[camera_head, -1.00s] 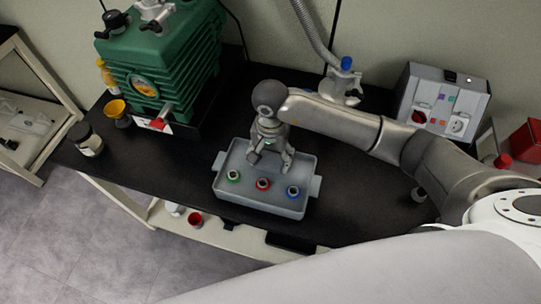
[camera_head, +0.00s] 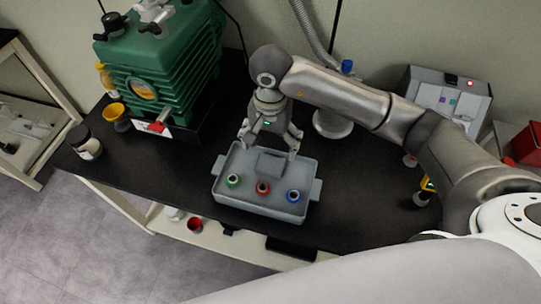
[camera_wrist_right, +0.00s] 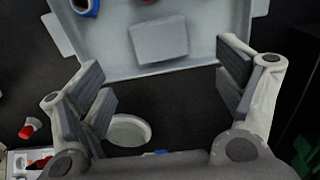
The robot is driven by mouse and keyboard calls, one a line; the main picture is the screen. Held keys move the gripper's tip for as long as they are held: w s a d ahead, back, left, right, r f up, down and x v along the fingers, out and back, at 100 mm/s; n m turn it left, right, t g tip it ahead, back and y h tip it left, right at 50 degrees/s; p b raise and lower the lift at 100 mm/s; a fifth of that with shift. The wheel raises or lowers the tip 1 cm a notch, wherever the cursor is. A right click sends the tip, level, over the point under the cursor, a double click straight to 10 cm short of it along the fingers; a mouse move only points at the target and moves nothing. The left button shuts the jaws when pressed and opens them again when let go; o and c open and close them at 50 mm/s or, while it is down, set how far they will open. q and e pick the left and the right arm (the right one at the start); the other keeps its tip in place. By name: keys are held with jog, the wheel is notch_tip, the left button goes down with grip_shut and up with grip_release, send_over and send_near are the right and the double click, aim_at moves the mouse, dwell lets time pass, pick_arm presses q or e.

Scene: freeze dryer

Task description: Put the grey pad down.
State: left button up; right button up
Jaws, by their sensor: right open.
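The grey pad (camera_head: 271,164) is a small flat rectangular block. It rests in the grey tray (camera_head: 219,186), towards its back side, behind the row of vials. It also shows in the right wrist view (camera_wrist_right: 158,40), inside the tray (camera_wrist_right: 198,58). My right gripper (camera_head: 268,147) is open and empty, above and just behind the pad, with its fingers spread apart. In the right wrist view the open fingers (camera_wrist_right: 165,90) are clear of the pad. My left gripper is not in view.
Vials with green (camera_head: 233,180), red (camera_head: 263,187) and blue (camera_head: 293,195) rings stand along the tray's front. A green pump (camera_head: 165,65) stands left, a grey control box (camera_head: 445,98) right. A dark jar (camera_head: 86,142) sits near the left edge.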

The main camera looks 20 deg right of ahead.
jog(key=shift+r, duration=2.15)
jog(key=shift+s+f, duration=0.1)
